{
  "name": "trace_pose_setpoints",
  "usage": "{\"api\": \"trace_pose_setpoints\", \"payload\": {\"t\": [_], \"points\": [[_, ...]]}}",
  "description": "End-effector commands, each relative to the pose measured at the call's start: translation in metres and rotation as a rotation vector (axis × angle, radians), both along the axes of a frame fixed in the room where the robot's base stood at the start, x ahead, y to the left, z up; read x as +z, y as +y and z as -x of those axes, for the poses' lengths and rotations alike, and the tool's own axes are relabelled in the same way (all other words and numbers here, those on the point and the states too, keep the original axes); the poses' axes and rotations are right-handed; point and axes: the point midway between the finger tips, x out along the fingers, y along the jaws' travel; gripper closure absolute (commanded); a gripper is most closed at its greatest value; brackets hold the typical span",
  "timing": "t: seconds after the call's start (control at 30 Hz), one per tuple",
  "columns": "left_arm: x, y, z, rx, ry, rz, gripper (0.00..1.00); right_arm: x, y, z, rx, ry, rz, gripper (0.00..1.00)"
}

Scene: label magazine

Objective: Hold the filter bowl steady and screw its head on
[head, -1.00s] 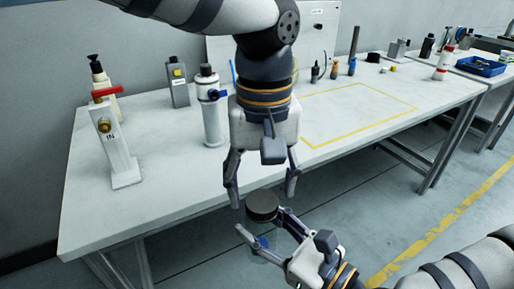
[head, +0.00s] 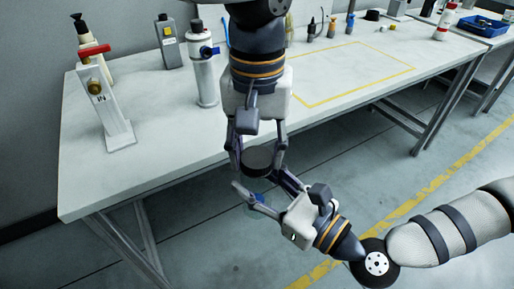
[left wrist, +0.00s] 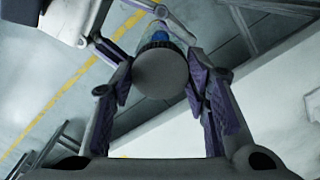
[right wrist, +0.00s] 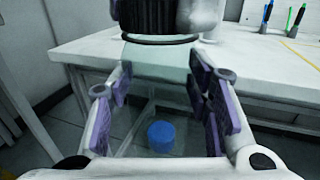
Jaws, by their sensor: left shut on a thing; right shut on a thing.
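The black filter head (head: 258,163) sits at the top of the clear filter bowl (right wrist: 150,75), in front of the table. My left gripper (head: 258,157) points down and is shut on the head's sides; its round grey top (left wrist: 160,73) shows between the fingers in the left wrist view. My right gripper (head: 260,186) comes from the lower right and is shut on the bowl, below the head. A blue part (right wrist: 161,136) shows through the bowl. In the right wrist view the ribbed head (right wrist: 158,18) is above the fingers. I cannot tell how far the threads engage.
The white table (head: 170,170) is behind my grippers. The floor in front is clear.

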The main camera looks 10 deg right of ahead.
Motion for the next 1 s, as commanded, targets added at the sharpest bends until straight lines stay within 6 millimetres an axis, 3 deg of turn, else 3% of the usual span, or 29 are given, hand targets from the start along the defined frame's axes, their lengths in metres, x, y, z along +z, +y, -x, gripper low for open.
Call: {"api": "trace_pose_setpoints", "payload": {"t": [0.2,0.33,0.47,0.5,0.6,0.9,1.0], "points": [[-0.001,0.0,0.0,-0.71,0.0,-0.003,0.91,0.0,0.0,0.0,0.0,-0.001,-0.001,1.0],[-0.001,0.0,0.0,-1.003,0.001,-0.004,0.91,0.0,0.0,0.0,0.0,-0.001,-0.001,1.0],[-0.001,0.0,0.0,-1.005,0.0,-0.005,0.91,0.0,0.0,0.0,0.0,-0.001,-0.001,1.0],[-0.001,0.0,0.0,-1.005,0.0,-0.005,0.56,0.0,0.0,0.0,0.0,-0.001,-0.001,1.0],[-0.001,0.0,0.0,-1.004,0.0,-0.005,0.34,0.0,0.0,0.0,0.0,-0.001,-0.001,1.0],[0.0,0.0,0.0,-1.002,0.0,-0.005,0.34,0.0,0.0,0.0,0.0,-0.001,-0.001,1.0],[0.009,0.0,-0.001,-1.0,-0.002,-0.005,0.34,0.001,0.0,0.0,0.0,-0.001,-0.001,1.0]]}}
